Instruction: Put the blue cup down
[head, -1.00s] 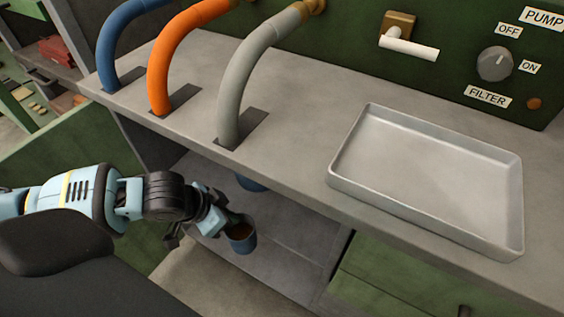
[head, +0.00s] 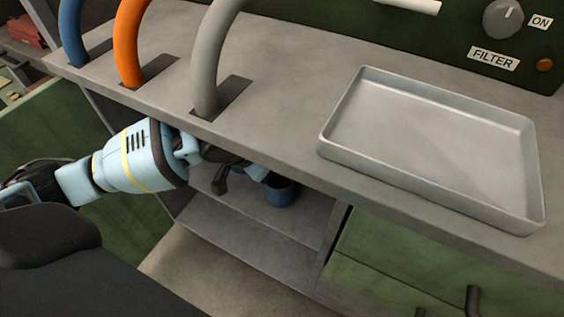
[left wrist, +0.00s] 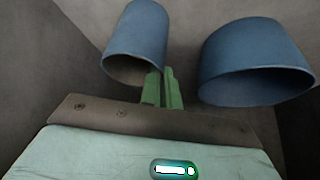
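The blue cup (head: 281,194) is just under the counter's front edge, over the lower shelf, with its upper part partly covered by my gripper. In the left wrist view, the fingers of my left gripper (left wrist: 162,88) are close together at the rim of the blue cup (left wrist: 140,32), one finger apparently inside the wall and one outside. I cannot tell whether the cup's base touches the shelf. A second blue vessel (left wrist: 250,55) stands beside it to the right in that view, apart from it. My right gripper is not in view.
The counter (head: 275,120) overhangs the shelf (head: 245,232), close above my left gripper. A metal tray (head: 345,160) lies on the counter. Blue, orange and grey hoses (head: 212,60) run down into slots at the left. Green drawers (head: 400,255) stand right of the shelf.

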